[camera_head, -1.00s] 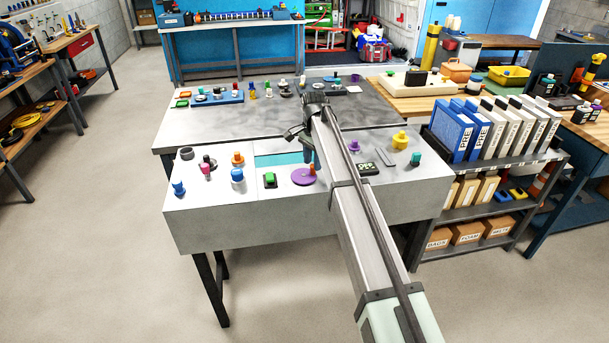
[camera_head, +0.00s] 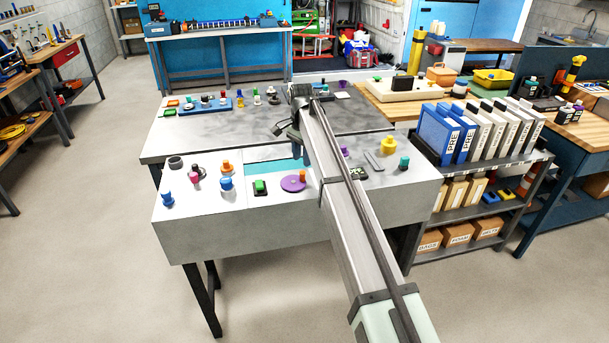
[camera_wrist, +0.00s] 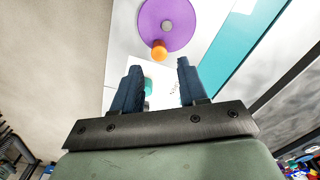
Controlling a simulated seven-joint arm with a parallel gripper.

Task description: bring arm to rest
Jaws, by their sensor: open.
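My gripper (camera_head: 298,157) hangs from the end of my arm over the grey bench (camera_head: 215,228), close to the purple disc (camera_head: 291,184) and the teal strip (camera_head: 262,166). In the wrist view, the two dark blue fingers (camera_wrist: 157,68) stand apart with nothing held between them. The purple disc shows beyond the fingertips in the wrist view (camera_wrist: 178,14), with an orange knob (camera_wrist: 159,51) at its edge. In the head view, my arm hides part of the bench behind it.
On the bench front stand a green button (camera_head: 260,187), blue knobs (camera_head: 226,184) and a yellow knob (camera_head: 389,146). Several small items line a blue tray (camera_head: 207,107) at the back. A shelf with binders (camera_head: 440,134) stands right. The left floor is clear.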

